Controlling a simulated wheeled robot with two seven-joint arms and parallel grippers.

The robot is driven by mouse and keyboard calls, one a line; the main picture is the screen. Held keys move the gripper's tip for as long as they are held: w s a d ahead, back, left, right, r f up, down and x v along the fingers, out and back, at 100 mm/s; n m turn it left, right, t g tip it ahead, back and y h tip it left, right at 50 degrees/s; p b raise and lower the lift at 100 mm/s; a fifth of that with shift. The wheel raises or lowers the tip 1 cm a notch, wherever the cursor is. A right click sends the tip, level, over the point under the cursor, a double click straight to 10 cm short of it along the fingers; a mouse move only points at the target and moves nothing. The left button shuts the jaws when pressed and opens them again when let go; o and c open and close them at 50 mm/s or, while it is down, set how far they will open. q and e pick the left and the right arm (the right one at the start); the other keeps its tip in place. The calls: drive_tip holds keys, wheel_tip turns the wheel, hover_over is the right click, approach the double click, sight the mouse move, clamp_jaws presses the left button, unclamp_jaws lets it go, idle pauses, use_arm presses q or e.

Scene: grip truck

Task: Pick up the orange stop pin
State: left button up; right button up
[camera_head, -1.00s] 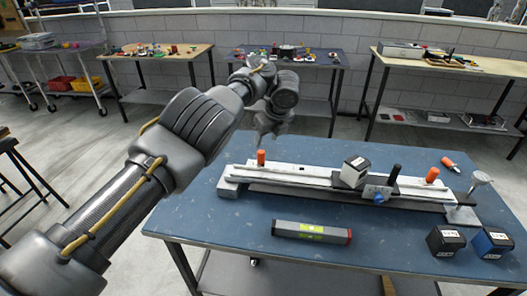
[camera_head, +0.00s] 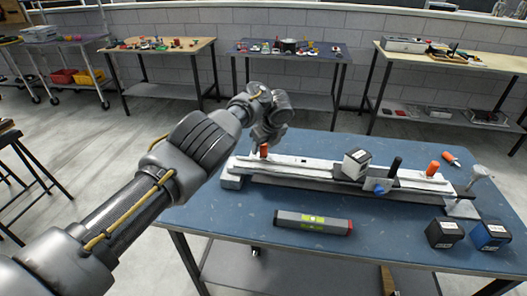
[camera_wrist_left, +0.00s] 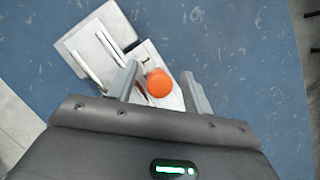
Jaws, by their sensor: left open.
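An orange stop pin (camera_head: 264,151) stands upright at the left end of a pale metal track (camera_head: 310,167) on the blue table. A second orange pin (camera_head: 432,169) stands near the track's right end. My left gripper (camera_head: 266,140) is over the left pin, pointing down. In the left wrist view the round orange top of this pin (camera_wrist_left: 159,83) lies between the two open fingers, with a gap visible on each side. The lower part of the pin is hidden there. My right gripper is not in view.
A grey-white block (camera_head: 356,164) and a black knob (camera_head: 395,166) are on the track. A level (camera_head: 313,222) lies in front. Black (camera_head: 444,233) and blue (camera_head: 490,235) blocks stand at the right. An orange-tipped item (camera_head: 449,157) lies behind the track.

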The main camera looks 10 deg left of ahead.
use_arm(q)
drive_tip(key=shift+w+a+f, duration=0.15)
drive_tip(key=shift+a+f, duration=0.05)
drive_tip(key=shift+f, duration=0.5)
drive_tip(key=shift+c, duration=0.2)
drive_tip(key=c, duration=0.5)
clamp_jaws()
drive_tip(key=shift+r, duration=0.2)
wheel_tip(320, 180, up, 9)
drive_tip(key=p, duration=0.8)
drive_tip(key=shift+f, duration=0.15)
drive_tip(key=shift+r+p, duration=0.55)
drive_tip(key=shift+p, duration=0.15)
drive_tip(key=shift+r, duration=0.15)
drive_tip(key=shift+r+p, duration=0.55)
drive_tip(key=shift+p, duration=0.15)
drive_tip(key=shift+r+p, duration=2.8)
drive_tip(key=shift+r, duration=0.2)
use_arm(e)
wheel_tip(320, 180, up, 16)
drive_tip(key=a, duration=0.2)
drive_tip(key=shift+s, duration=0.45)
